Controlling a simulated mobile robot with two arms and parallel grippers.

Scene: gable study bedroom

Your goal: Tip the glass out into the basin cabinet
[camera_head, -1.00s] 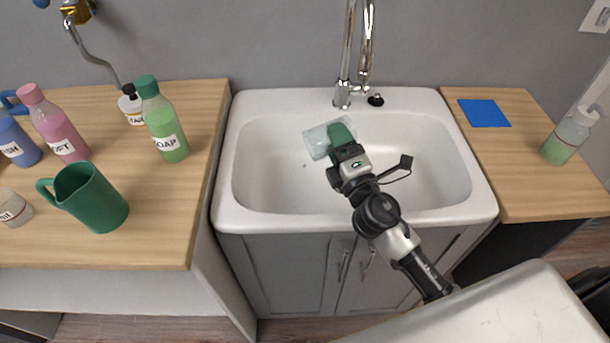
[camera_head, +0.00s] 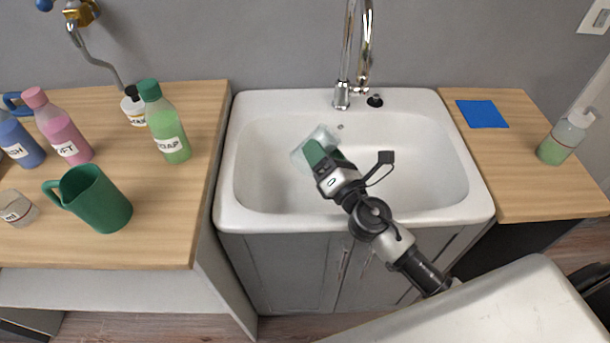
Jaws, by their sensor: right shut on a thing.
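The glass (camera_head: 299,158) is clear and pale, and shows over the bowl of the white basin cabinet (camera_head: 235,215). My right gripper (camera_head: 315,153) is shut on the glass, with its green fingers at the glass's side. The glass is tilted, lying over toward the upper right. Part of it is hidden behind the gripper. I cannot tell whether any liquid is in it. The basin below looks empty. My left gripper is not in view.
A chrome tap (camera_head: 343,95) rises at the basin's back. The right counter has a blue square (camera_head: 482,114) and a soap dispenser (camera_head: 565,137).

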